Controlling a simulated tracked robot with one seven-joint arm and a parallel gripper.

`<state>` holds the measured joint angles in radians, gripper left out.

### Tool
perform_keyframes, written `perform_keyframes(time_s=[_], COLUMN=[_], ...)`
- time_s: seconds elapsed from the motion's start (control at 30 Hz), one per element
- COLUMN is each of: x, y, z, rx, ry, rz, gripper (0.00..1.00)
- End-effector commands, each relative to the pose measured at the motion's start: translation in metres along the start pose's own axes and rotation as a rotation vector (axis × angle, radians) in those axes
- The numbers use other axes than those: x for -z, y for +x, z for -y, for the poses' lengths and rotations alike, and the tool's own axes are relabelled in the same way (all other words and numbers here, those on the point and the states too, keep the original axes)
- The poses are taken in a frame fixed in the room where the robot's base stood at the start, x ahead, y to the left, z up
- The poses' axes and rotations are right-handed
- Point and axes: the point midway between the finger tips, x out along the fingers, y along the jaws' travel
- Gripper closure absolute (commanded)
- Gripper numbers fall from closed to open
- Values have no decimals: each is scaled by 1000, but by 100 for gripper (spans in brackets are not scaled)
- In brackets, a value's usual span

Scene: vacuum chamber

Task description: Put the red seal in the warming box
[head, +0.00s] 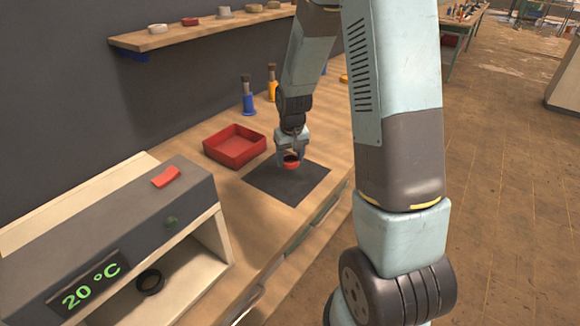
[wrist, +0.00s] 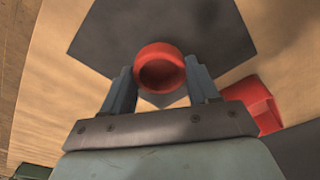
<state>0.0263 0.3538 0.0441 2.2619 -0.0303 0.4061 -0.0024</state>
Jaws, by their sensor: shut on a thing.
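My gripper (head: 290,156) is shut on the red seal (head: 291,162), a small red ring, over the dark mat on the bench. In the wrist view the red seal (wrist: 160,68) sits between the two fingers of my gripper (wrist: 163,84). I cannot tell how far it is above the mat. The warming box (head: 205,190) stands at the front left, its front open, with a display reading 20 °C, a red switch and a green knob. A black ring (head: 150,283) lies inside it.
An empty-looking red tray (head: 233,163) is on the bench just left of the dark mat (head: 270,190); it also shows in the wrist view (wrist: 262,110). A wall shelf (head: 180,38) holds several rings.

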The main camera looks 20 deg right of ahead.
Motion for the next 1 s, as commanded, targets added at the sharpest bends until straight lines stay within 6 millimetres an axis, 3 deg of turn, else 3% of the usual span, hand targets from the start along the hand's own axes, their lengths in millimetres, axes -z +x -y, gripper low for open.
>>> perform_keyframes(time_s=[0.43,0.67,1.0], x=[16,11,11], y=[27,54,56], z=[6,5,5], rx=[0,0,0], ry=[0,1,1], rz=[1,2,0], gripper=[68,68,68])
